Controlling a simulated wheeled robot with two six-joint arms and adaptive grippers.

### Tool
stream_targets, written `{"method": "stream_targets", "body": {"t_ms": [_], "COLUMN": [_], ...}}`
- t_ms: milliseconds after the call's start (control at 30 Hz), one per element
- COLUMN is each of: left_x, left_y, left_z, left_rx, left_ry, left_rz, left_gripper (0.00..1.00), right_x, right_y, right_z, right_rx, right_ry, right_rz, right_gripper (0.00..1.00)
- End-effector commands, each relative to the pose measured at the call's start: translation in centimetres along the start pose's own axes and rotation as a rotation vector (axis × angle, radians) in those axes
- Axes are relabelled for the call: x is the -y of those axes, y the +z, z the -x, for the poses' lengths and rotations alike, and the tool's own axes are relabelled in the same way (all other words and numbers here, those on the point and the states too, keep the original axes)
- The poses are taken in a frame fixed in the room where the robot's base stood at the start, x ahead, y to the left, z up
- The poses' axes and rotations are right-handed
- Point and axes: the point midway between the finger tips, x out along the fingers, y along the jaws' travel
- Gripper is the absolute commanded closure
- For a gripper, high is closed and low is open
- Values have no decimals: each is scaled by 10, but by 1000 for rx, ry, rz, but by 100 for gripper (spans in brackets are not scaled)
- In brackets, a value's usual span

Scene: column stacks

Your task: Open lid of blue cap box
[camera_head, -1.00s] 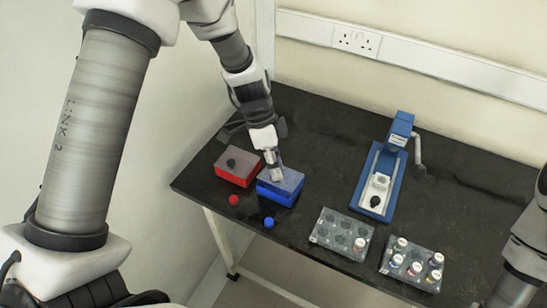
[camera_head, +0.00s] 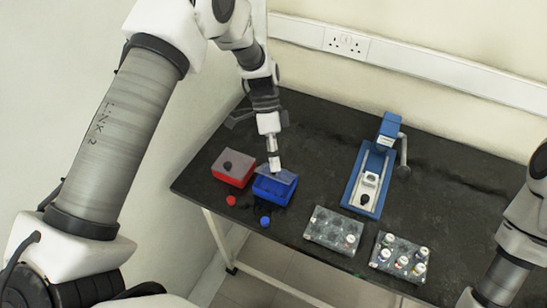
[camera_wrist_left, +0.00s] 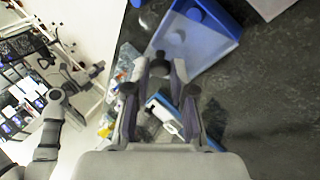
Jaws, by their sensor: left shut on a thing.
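The blue cap box (camera_head: 268,193) stands on the dark table, with part of its blue inside showing. Its grey lid (camera_head: 285,177) is raised at the rear of the box; I cannot tell whether an edge still touches it. My left gripper (camera_head: 275,164) is above the box, shut on the lid's knob. The left wrist view shows the dark knob (camera_wrist_left: 160,66) between the fingertips (camera_wrist_left: 160,70), and the open blue box (camera_wrist_left: 215,45) with blue caps inside. My right arm shows at the right edge, its gripper out of view.
A red box (camera_head: 229,178) with a grey lid stands close on the left. A red cap (camera_head: 231,201) and a blue cap (camera_head: 265,221) lie in front. A blue device (camera_head: 368,190) and two clear racks (camera_head: 325,236) (camera_head: 384,246) are to the right.

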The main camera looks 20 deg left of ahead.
Motion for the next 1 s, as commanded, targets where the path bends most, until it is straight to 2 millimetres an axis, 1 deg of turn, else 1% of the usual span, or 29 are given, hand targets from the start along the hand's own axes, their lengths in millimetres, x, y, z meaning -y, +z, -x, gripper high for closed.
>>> {"method": "stream_targets", "body": {"t_ms": [33, 100, 367, 467, 567, 667, 800, 900, 1000], "left_x": [0, 0, 0, 0, 1, 1, 2, 2, 1], "left_y": [-1, 0, 0, -1, -1, -2, -2, -2, -2], "left_z": [0, 0, 0, 5, 19, 43, 80, 101, 114], "left_rx": [-2, -2, -1, -2, -3, -4, -3, -2, -1], "left_ry": [-1, -1, -1, -2, -4, -5, -5, -4, -2], "left_rz": [1, 0, 0, -1, -2, -2, -1, -2, -1], "left_gripper": [73, 51, 51, 51, 51, 51, 51, 51, 51], "right_x": [0, 0, 0, 0, 0, 0, 0, 0, 0], "right_y": [0, 0, 0, 0, 0, 0, 0, 0, 0], "right_z": [0, 0, 0, 0, 0, 0, 0, 0, 0], "right_rx": [0, 0, 0, 0, 0, 0, 0, 0, 0], "right_ry": [0, 0, 0, 0, 0, 0, 0, 0, 0], "right_rz": [0, 0, 0, 0, 0, 0, 0, 0, 0], "right_gripper": [60, 60, 60, 60, 60, 60, 60, 60, 60]}}
